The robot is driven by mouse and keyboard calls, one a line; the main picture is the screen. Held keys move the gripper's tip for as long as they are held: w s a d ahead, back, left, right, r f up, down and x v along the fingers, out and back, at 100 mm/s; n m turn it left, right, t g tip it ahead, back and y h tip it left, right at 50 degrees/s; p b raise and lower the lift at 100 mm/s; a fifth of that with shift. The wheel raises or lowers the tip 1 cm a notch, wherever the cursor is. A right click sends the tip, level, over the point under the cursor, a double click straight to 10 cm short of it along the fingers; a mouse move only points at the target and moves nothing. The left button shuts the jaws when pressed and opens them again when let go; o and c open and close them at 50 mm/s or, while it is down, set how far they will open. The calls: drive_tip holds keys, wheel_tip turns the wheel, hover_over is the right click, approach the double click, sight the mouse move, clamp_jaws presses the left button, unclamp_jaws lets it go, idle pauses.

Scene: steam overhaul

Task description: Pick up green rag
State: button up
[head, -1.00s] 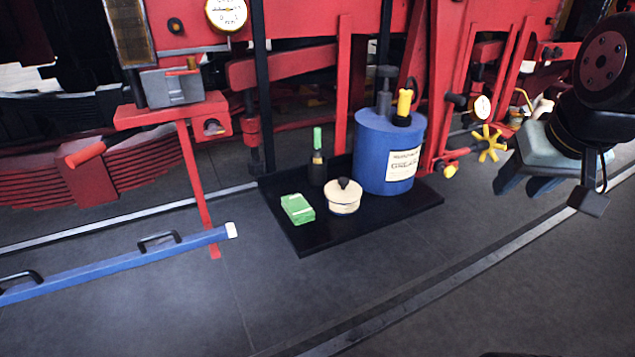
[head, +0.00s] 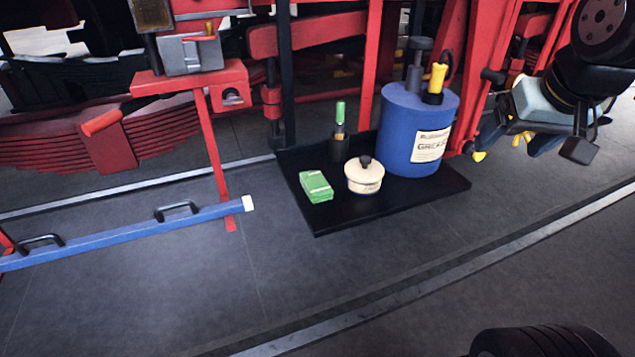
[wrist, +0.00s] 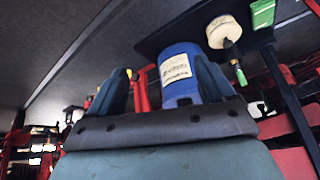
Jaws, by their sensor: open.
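The green rag (head: 316,186) lies folded on the front left part of a black tray (head: 345,218) on the floor. In the wrist view the green rag (wrist: 263,13) shows near the top right edge. My gripper (head: 520,142) is in the air at the right of the head view, well apart from the rag. In the wrist view its two blue fingers (wrist: 160,82) stand wide apart with nothing held between them.
On the tray beside the rag stand a cream lidded pot (head: 364,178), a dark bottle with a green top (head: 340,140) and a blue grease drum (head: 415,130). Red machinery rises behind. A blue bar (head: 130,232) lies left. Floor in front is clear.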

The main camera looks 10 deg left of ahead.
drive_tip(key=shift+o, duration=0.8)
drive_tip(key=w+a+f+n+y, duration=0.1)
drive_tip(key=w+a+f, duration=0.1)
drive_tip(key=w+a, duration=0.4)
drive_tip(key=shift+a+n+g, duration=0.3)
drive_tip(key=shift+a+g, duration=0.1)
drive_tip(key=shift+a, duration=0.1)
drive_tip(key=n, duration=0.4)
approach(316, 183)
drive_tip(key=shift+g+y, duration=0.3)
drive_tip(key=shift+g, duration=0.1)
drive_tip(key=shift+w+d+x, duration=0.1)
drive_tip(key=shift+w+x, duration=0.05)
drive_tip(key=shift+x, duration=1.4)
drive_tip(key=shift+w+d+x, duration=0.1)
drive_tip(key=shift+w+x, duration=0.05)
drive_tip(key=shift+x, duration=1.45)
drive_tip(key=shift+w+d+x, duration=0.1)
drive_tip(key=shift+w+x, duration=0.1)
drive_tip(key=shift+x, duration=1.35)
drive_tip(key=c, duration=1.1)
